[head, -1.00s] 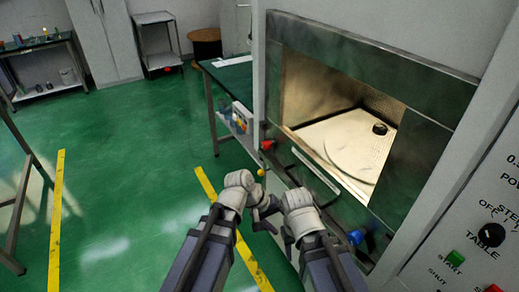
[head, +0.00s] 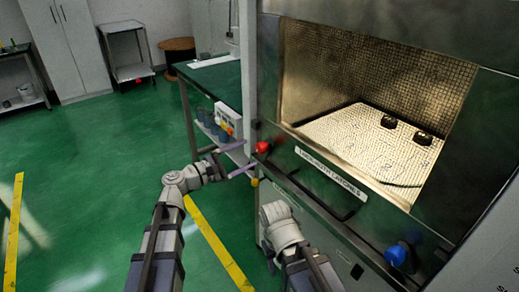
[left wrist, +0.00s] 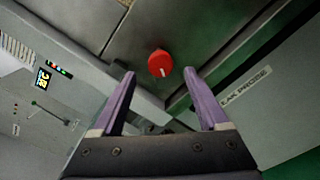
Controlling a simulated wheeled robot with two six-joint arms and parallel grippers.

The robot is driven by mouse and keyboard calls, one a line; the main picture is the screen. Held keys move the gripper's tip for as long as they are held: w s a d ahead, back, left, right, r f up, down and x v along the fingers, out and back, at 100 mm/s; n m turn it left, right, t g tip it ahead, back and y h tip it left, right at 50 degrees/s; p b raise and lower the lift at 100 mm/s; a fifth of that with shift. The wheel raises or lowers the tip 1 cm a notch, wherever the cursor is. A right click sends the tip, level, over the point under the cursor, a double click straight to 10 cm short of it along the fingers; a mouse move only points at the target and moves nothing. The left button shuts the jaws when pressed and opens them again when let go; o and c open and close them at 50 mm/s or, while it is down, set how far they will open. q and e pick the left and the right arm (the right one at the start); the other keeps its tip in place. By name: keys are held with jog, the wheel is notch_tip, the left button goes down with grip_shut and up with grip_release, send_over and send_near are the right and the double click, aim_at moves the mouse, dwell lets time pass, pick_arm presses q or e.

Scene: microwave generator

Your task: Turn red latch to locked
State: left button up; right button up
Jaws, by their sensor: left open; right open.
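The red latch (head: 263,147) is a round knob at the left end of the steel front below the chamber opening. In the left wrist view the red latch (left wrist: 159,62) shows a small pale mark on its lower part. My left gripper (head: 238,160) is open just left of it, purple fingers spread toward it. In the left wrist view my left gripper (left wrist: 159,73) has the latch roughly centred between and just beyond its fingertips; contact is not visible. My right gripper (head: 268,255) is low in front of the machine, open and away from the latch; its fingers are mostly hidden.
A blue latch (head: 398,254) sits at the right end of the same front. A label about locking both latches (head: 330,172) and a dark bar handle lie between. A yellow ball (head: 254,182) hangs below the red latch. A green-topped table (head: 215,75) stands behind left.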

aim_at(258, 149)
pick_arm(q)
jog(key=shift+x, duration=3.15)
jog(key=shift+c, duration=0.3)
grip_shut()
